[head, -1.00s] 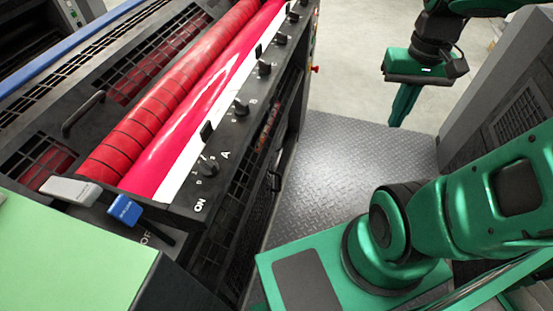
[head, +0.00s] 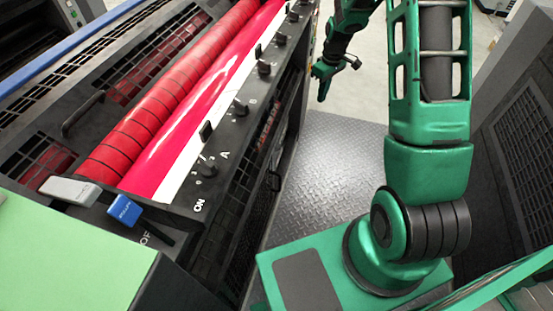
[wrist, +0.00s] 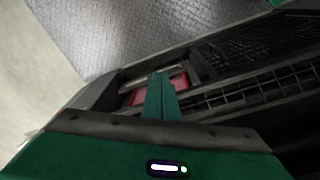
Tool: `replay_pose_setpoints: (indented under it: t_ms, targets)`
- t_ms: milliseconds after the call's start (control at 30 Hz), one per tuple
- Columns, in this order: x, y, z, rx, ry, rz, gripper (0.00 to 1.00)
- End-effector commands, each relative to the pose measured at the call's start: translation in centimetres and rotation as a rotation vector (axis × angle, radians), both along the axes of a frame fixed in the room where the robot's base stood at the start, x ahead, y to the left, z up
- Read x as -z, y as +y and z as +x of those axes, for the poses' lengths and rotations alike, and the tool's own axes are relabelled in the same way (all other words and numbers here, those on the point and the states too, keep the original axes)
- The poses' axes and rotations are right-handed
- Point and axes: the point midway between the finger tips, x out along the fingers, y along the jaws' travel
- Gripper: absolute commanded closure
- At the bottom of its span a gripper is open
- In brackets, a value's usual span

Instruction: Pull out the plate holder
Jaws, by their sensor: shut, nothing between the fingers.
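The ink unit (head: 215,170) fills the left of the head view, with a dark grated front side. A dark handle (head: 274,181) shows on that front side. I cannot tell for certain which part is the plate holder. My gripper (head: 321,95) is at the far end of the unit in the head view, pointing down and apart from the handle. In the wrist view my green fingers (wrist: 161,97) are together and empty. They appear in front of a framed opening with a red surface (wrist: 137,97), partly hidden by the fingers.
Black knobs (head: 240,107) line the unit's top edge beside the red rollers (head: 150,115). A grey cabinet (head: 520,140) stands at the right.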

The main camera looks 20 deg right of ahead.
Motion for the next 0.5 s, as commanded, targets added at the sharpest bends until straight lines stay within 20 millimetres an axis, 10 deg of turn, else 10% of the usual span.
replay_pose_setpoints:
  t_ms: [500]
  targets:
    - [22.9,6.2,8.5,-0.366,-0.091,0.122,1.00]
